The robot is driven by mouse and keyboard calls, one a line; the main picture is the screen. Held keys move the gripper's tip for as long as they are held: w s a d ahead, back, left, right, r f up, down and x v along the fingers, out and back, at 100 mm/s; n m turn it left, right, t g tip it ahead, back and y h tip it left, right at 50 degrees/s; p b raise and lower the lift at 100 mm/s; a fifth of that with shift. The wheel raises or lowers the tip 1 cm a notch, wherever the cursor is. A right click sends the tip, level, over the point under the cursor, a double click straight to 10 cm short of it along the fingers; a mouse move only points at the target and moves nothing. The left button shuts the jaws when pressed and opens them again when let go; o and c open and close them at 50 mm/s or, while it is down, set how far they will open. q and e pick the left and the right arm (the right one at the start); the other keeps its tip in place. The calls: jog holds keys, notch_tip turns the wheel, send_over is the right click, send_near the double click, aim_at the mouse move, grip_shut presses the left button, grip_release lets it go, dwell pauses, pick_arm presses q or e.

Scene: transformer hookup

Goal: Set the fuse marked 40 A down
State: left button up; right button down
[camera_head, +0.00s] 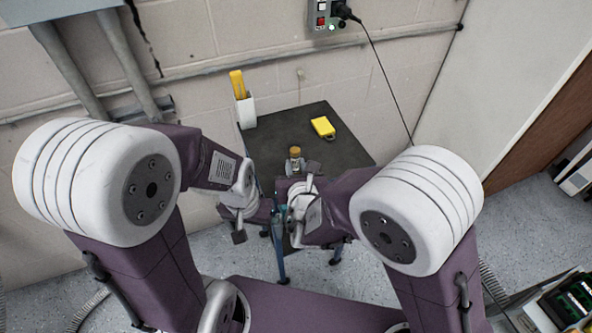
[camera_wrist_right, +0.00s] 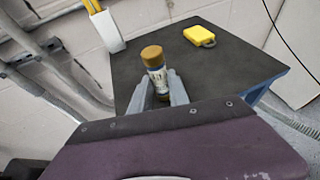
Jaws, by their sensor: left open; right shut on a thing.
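The fuse (camera_head: 295,153) is a small upright cylinder with brassy end caps and a pale, printed label; I cannot read its rating. In the right wrist view the fuse (camera_wrist_right: 156,72) stands between the two grey fingers of my right gripper (camera_wrist_right: 160,92), which is shut on it. My right gripper (camera_head: 296,167) is over the front part of the dark tabletop (camera_head: 335,155) in the head view. Whether the fuse's lower end touches the top is hidden. My left gripper (camera_head: 246,205) is open, off the table's left front side.
A yellow padlock-like block (camera_head: 322,126) lies on the table behind and right of the fuse. A white holder with a yellow tool (camera_head: 243,103) is at the back left corner. A socket box (camera_head: 327,18) with a black cable is on the wall. The tabletop right of the fuse is clear.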

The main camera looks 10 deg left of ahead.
jog(key=shift+w+a+f, duration=0.1)
jog(key=shift+f, duration=0.55)
jog(key=c, duration=1.3)
grip_release()
jog(key=shift+f, duration=0.1)
jog(key=shift+o, duration=0.2)
